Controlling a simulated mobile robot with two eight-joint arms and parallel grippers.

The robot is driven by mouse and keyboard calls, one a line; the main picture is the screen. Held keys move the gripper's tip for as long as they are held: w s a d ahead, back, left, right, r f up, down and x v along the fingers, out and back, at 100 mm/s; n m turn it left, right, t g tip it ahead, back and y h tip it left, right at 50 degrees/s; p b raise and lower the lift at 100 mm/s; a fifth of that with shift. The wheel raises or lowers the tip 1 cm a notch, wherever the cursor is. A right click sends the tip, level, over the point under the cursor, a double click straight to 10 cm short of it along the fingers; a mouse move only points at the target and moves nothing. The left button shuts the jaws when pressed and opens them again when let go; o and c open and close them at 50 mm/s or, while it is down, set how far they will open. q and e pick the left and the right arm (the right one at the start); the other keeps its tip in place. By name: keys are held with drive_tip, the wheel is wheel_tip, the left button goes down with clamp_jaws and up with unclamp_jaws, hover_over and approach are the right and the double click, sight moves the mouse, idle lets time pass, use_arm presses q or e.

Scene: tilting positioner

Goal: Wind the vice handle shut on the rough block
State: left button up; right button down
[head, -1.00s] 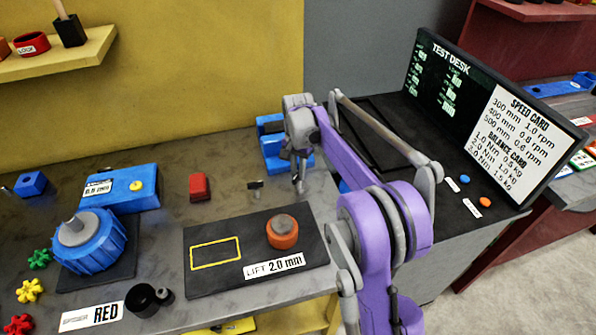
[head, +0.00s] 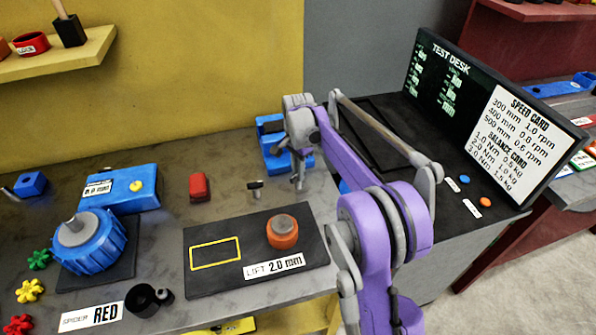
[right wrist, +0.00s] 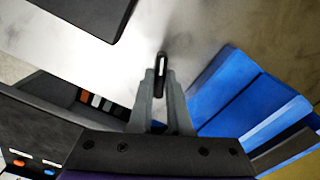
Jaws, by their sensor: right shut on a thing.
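The blue vice (head: 272,159) stands at the back right of the grey bench, partly hidden by my right arm. It also fills the right side of the right wrist view (right wrist: 235,95). My right gripper (head: 298,184) is beside the vice's front right side. In the right wrist view the gripper (right wrist: 162,82) is shut on a slim dark and pale piece, which looks like the vice handle (right wrist: 161,64). A brownish surface (right wrist: 285,149) shows at the vice's lower right edge; I cannot tell whether it is the rough block. My left gripper is out of view.
A dark plate (head: 215,277) with an orange knob (head: 282,232) lies in front of the vice. A small dark T-shaped piece (head: 255,188) and a red block (head: 199,187) stand to its left. The test desk screen (head: 480,110) rises at right.

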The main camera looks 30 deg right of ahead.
drive_tip(key=c, duration=0.9)
unclamp_jaws()
drive_tip(key=shift+o, duration=0.2)
wheel_tip(320, 180, up, 11)
drive_tip(key=shift+p, duration=0.35)
